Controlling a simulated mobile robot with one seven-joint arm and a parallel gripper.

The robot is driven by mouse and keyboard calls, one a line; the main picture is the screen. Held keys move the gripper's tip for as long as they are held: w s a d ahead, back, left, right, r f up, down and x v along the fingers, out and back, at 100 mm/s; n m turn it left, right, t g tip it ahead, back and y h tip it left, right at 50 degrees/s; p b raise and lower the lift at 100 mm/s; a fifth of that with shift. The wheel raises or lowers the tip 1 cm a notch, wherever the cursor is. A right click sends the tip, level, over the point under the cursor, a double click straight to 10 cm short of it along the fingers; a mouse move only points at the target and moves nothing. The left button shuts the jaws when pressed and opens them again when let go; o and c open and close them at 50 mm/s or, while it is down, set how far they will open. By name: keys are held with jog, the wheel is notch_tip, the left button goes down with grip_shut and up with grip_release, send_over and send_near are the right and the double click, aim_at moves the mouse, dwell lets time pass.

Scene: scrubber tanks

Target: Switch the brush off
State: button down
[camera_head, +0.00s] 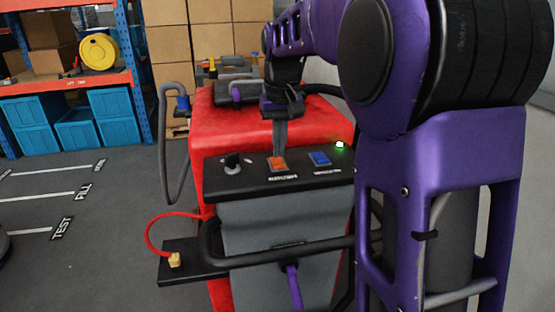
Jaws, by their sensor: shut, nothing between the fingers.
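The red scrubber (230,132) has a black control panel (215,183) across its top. On the panel are a black knob or key switch (232,161) at left, an orange rocker switch (277,164) in the middle and a blue rocker switch (319,158) at right. A small green light (340,144) glows near the panel's right end. The white labels are too small to read, so I cannot tell which switch is the brush. My gripper (279,151) is shut and empty, pointing down with its tips right at the orange rocker's far edge; contact is unclear.
A black handlebar (300,248) runs below the panel. A grey hose (164,150) loops at the machine's left, and a red cable (160,222) runs to a black side plate. Shelving with blue bins (77,130) stands behind left. Open floor lies left.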

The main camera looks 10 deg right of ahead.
aim_at(278, 163)
jog(key=shift+f+b, duration=0.55)
jog(key=shift+f, duration=0.35)
dwell(0.6)
notch_tip(278, 163, up, 7)
jog(key=p, duration=0.6)
jog(key=shift+r+p, duration=0.1)
jog(key=shift+p, duration=0.25)
jog(key=shift+a, duration=0.1)
